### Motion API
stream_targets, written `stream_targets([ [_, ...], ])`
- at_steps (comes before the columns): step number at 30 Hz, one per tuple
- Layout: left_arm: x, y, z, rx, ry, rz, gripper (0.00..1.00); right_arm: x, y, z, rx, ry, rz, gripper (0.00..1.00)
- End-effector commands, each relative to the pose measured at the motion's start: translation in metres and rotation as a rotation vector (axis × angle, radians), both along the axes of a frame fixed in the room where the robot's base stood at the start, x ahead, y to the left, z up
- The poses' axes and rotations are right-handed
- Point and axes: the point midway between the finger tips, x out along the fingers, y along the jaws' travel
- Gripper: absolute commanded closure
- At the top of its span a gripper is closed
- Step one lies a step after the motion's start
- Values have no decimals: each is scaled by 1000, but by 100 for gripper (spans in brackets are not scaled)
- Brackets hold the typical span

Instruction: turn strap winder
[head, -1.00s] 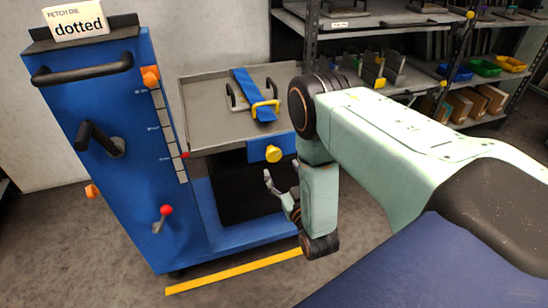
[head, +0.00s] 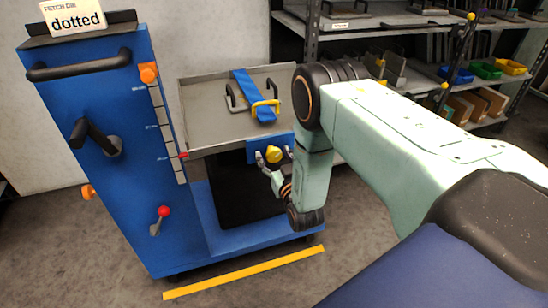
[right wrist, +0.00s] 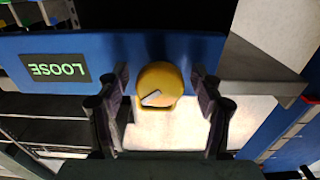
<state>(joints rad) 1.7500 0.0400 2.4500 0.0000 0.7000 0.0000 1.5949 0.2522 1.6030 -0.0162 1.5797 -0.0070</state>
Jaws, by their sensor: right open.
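The strap winder is a yellow knob (head: 273,154) on a blue plate (head: 252,152) at the front edge of the cart's tray. In the right wrist view the knob (right wrist: 160,85) has a pale pointer mark, and a label (right wrist: 54,68) reading LOOSE shows upside down beside it. My right gripper (head: 273,157) is open at the knob. In the right wrist view its fingers (right wrist: 160,88) stand on both sides of the knob, with gaps visible. A blue strap (head: 244,82) lies across the tray. My left gripper is not in view.
The blue cart (head: 90,180) has a grey tray (head: 205,125), black handles and a red-knobbed lever (head: 163,212). A sign (head: 75,17) reads "dotted". Shelves (head: 420,50) with bins stand behind at right. A yellow floor line (head: 245,273) runs in front.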

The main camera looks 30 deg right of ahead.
Motion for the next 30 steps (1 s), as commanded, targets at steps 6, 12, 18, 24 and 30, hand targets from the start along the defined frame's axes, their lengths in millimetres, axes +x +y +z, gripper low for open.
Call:
stream_targets([
  [6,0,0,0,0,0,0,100,0,0,0,0,0,0,40],
  [12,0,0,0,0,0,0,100,0,0,0,0,0,0,57],
  [18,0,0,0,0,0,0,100,0,0,0,0,0,0,74],
  [24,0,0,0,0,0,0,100,0,0,0,0,0,0,88],
  [30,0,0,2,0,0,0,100,-1,0,0,-20,6,0,88],
])
